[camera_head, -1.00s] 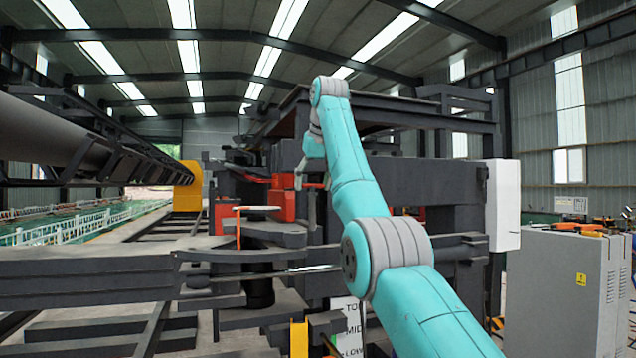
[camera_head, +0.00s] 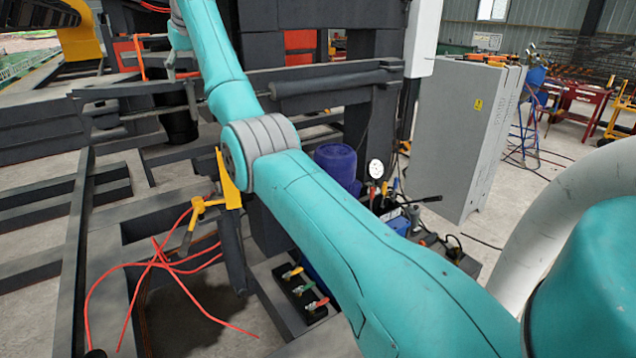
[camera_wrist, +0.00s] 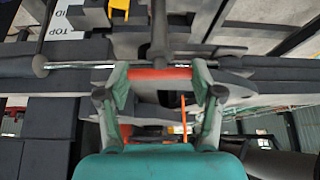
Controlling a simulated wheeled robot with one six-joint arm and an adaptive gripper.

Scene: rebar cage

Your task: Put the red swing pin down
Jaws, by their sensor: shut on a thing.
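The red swing pin (camera_wrist: 160,74) shows in the wrist view as a short red bar lying crosswise. My gripper (camera_wrist: 160,76) has its two grey fingers shut on the bar's two ends. A long steel rod (camera_wrist: 80,65) and a dark upright post (camera_wrist: 159,35) show just beyond the pin. I cannot tell whether the pin touches them. In the head view my arm reaches to the upper left, and the pin cannot be made out there.
Dark steel beams (camera_head: 70,205) fill the left. A yellow bracket (camera_head: 228,180) stands beside my arm, with loose red cables (camera_head: 160,262) below it. A blue drum (camera_head: 337,165) and a grey cabinet (camera_head: 460,130) stand to the right. Some floor shows between the beams.

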